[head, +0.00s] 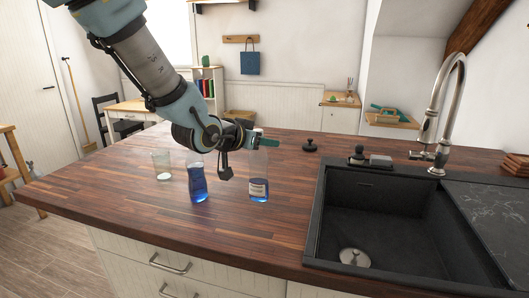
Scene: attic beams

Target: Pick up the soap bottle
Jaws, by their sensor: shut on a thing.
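The soap bottle (259,187) is a clear bottle with blue liquid and a pale label. It stands upright at the middle of the wooden counter, left of the sink. My gripper (259,143) reaches in from the left and is shut on its upper part; a teal finger crosses in front of it. The bottle's upper part is partly hidden by the gripper. I cannot tell whether its base touches the counter. A second clear bottle with blue liquid (197,184) stands to the left, its top close to my wrist in the picture.
A clear glass (162,166) stands farther left. The black sink (372,235) with a tall faucet (446,110) is on the right. A dark stopper-like item (309,146) and a dark dispenser (358,154) sit behind it. The front of the wooden counter (140,207) is clear.

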